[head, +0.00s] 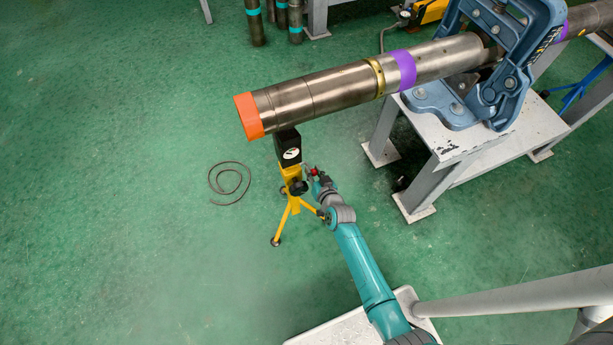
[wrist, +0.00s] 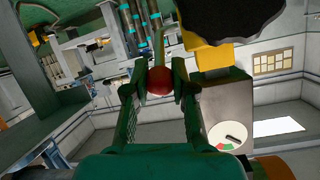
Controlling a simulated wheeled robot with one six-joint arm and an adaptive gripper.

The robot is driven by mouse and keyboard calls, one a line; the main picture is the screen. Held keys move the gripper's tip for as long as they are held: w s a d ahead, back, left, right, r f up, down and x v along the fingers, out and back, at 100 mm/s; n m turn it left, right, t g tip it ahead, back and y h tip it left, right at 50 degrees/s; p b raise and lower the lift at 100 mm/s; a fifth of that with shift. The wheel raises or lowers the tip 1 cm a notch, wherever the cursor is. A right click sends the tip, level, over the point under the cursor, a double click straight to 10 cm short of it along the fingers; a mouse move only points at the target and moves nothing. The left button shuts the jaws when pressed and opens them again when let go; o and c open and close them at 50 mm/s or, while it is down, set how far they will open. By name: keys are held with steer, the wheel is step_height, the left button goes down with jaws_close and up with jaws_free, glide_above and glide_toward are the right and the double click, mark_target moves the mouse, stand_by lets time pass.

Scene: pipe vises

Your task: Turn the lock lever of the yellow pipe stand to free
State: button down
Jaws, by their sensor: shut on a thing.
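The yellow pipe stand (head: 294,196) stands on the floor on splayed legs, under the orange-banded end of the pipe. Its black head block (head: 288,147) carries a white dial, and a dark knob sits on its side. In the wrist view the lock lever (wrist: 158,47) ends in a red ball (wrist: 160,81). My gripper (wrist: 160,84) is shut on this red ball, one finger on each side. The white dial (wrist: 226,135) shows at lower right with a black pointer and red and green patches. In the head view my gripper (head: 311,173) is just right of the stand, and the lever is too small to make out.
The long steel pipe (head: 325,88) runs from the blue vise (head: 485,70) out over the stand. The vise's white bench (head: 450,150) stands to the right. A coiled cable (head: 229,182) lies on the green floor at left, which is otherwise mostly clear.

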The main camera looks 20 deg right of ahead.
steer(key=shift+w+r+g, duration=0.2)
steer(key=shift+r+g, duration=0.15)
steer(key=shift+g, duration=0.05)
steer(key=shift+w+r+g, duration=0.4)
steer(key=shift+r+g, duration=0.05)
steer(key=shift+g, duration=0.55)
steer(key=c, duration=1.2)
jaws_free()
steer(key=v, duration=1.2)
steer(key=shift+r, duration=0.15)
